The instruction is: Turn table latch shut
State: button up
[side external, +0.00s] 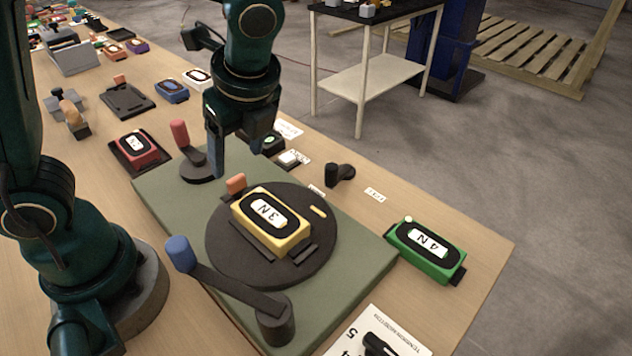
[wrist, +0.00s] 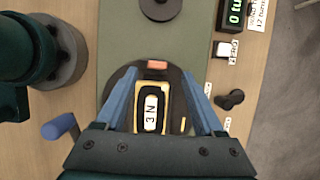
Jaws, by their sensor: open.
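A round dark turntable (side external: 222,258) sits on a green base plate (side external: 160,203). It carries a yellow device marked 3N (side external: 290,236) and a small orange tab (side external: 236,184) at its far edge. A blue-handled dark lever (side external: 235,287) lies along the near side of the plate, and a red-handled lever (side external: 181,137) stands at its far side. I cannot tell which part is the latch. My gripper (side external: 238,160) is open and empty above the plate near the orange tab. In the wrist view, my fingers (wrist: 162,78) straddle the turntable, with the yellow device (wrist: 151,112) between them.
A black knob (side external: 340,175) stands on the table right of the plate. A green device marked 4N (side external: 430,255) sits at the right edge. A red device in a black tray (side external: 122,158) is at left. A white printed sheet (side external: 395,335) lies in front.

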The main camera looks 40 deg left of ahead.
aim_at(236, 179)
jog(key=shift+s+f, duration=0.1)
jog(key=shift+f, duration=0.65)
jog(key=shift+x, duration=2.1)
grip_shut()
